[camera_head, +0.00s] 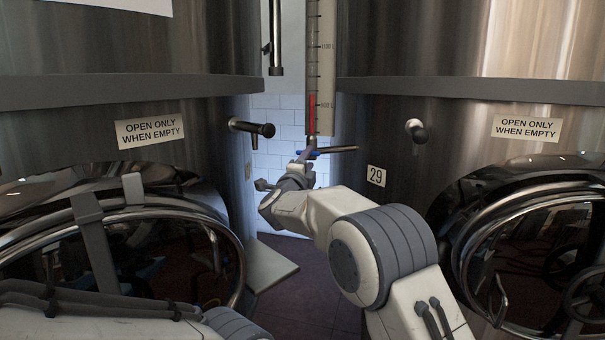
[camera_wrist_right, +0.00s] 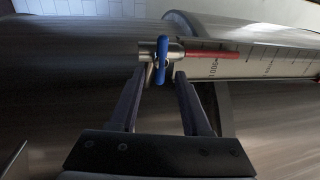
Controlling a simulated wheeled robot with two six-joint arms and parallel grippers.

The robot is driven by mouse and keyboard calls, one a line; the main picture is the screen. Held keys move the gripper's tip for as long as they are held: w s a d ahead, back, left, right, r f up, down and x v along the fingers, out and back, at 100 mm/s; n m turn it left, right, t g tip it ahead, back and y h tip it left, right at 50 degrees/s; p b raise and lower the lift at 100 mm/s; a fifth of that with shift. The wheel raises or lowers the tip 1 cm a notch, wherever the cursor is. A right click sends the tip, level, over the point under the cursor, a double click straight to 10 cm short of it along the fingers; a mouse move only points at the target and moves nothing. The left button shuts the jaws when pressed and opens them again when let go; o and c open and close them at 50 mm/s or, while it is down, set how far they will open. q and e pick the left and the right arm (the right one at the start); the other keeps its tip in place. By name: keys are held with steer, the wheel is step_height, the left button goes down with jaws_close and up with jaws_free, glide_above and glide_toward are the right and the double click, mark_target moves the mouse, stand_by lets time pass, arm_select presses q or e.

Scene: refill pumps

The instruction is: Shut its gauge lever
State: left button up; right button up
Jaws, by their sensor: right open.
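The gauge lever (camera_head: 307,152) is a small blue handle at the foot of the upright sight gauge (camera_head: 327,70), which shows a red column low in its scale. In the right wrist view the blue lever (camera_wrist_right: 162,60) lies crosswise to the gauge's metal fitting. My right gripper (camera_head: 298,167) is close to the lever. In the right wrist view its two fingers (camera_wrist_right: 161,76) are open, with the lever showing between their tips; I cannot tell whether they touch it. In the head view the wrist partly hides the valve area. My left gripper is out of view; only its arm shows.
Steel tanks stand on both sides, with a narrow gap between them. A dark tap (camera_head: 252,128) sticks out of the left tank and a knob (camera_head: 416,130) out of the right one. A plate (camera_head: 376,175) reads 29. Round hatches (camera_head: 540,215) bulge out below.

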steer(key=b+v, duration=0.1)
steer(key=v, duration=0.7)
steer(key=shift+w, duration=0.1)
